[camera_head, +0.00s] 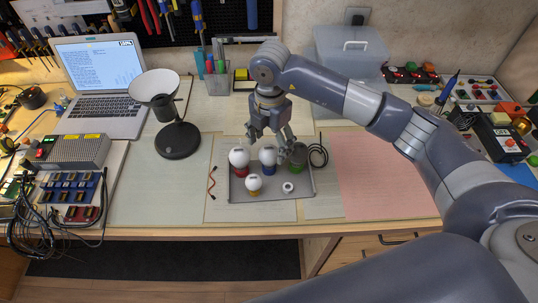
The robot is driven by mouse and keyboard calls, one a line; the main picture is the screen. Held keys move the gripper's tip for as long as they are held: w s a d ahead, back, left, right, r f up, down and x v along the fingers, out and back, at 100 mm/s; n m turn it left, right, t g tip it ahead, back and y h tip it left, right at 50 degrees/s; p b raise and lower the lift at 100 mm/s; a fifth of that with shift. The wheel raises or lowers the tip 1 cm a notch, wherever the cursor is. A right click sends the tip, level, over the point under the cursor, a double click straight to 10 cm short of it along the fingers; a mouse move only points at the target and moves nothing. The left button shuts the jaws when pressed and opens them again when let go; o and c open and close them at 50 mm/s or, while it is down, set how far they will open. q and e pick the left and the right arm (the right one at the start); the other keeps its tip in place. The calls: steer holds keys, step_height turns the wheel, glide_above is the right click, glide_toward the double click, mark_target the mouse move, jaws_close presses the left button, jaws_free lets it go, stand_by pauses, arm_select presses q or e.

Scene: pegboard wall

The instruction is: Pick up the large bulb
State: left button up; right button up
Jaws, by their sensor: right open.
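A shallow grey tray (309,193) on the workbench holds several bulbs. A white bulb (239,157) with a red base is at the tray's left. A white bulb (267,154) with a blue base is in the middle. A darker round bulb (298,153) on a green base is at the right. A smaller white bulb (254,182) with a yellow base stands in front. I cannot tell for sure which is the large bulb. My right gripper (268,142) is open, pointing down over the back of the tray, around the blue-based bulb's area; contact is unclear. My left gripper is out of view.
A white ring (288,187) lies in the tray, and a black cable coil (318,155) is beside it. A desk lamp (178,139) and a laptop (100,85) stand left. A clear lidded box (350,55) is behind. The pink mat (382,180) at right is bare.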

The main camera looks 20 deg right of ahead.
step_height(320, 180, down, 4)
steer(key=shift+a+f+p, duration=0.15)
steer(key=shift+f+p, duration=0.05)
steer(key=shift+p, duration=0.2)
steer(key=shift+s, duration=0.1)
steer(key=c, duration=1.1)
